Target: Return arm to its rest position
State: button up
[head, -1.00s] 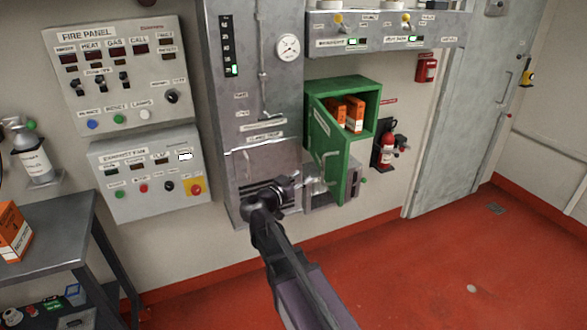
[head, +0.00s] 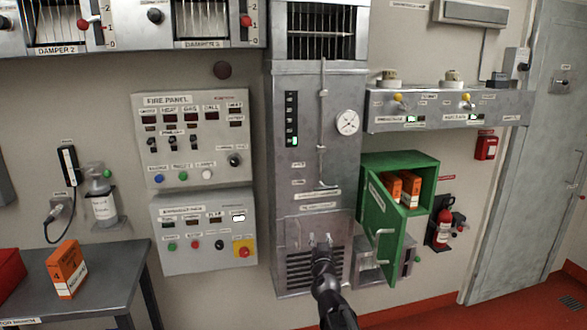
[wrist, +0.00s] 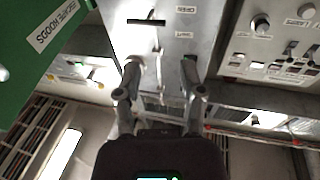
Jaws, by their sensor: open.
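My gripper (head: 320,243) shows at the end of my dark arm in the head view, in front of the lower part of the tall grey metal cabinet (head: 333,166). In the wrist view my gripper (wrist: 160,75) has its two fingers spread apart with nothing between them. The cabinet face (wrist: 170,40) shows beyond the fingers.
A green cabinet (head: 378,208) stands open to the right with orange boxes (head: 410,190) inside. A fire extinguisher (head: 443,226) hangs beside it. A grey table (head: 110,275) with an orange box (head: 66,270) is at left. Red floor (head: 420,318) is clear.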

jog(key=s+a+f+n+g+y, duration=0.1)
jog(key=s+f+n+g+y, duration=0.1)
jog(key=s+f+g, duration=0.4)
jog(key=s+a+f+n+g+y, duration=0.1)
jog(key=s+f+n+g+y, duration=0.2)
jog(key=f, duration=0.4)
jog(key=s+d+f+m+g+h, duration=0.2)
jog(key=s+d+f+g, duration=0.1)
jog(key=s+d+g, duration=0.2)
jog(key=s+d+f+m+g+h, duration=0.2)
jog(key=s+d+f+g+h, duration=0.1)
jog(key=s, duration=0.7)
jog(key=d+f+g, duration=0.1)
jog(key=d+g, duration=0.1)
jog(key=d, duration=0.1)
jog(key=shift+f+m, duration=0.15)
jog(key=shift+m, duration=0.25)
jog(key=shift+s, duration=0.15)
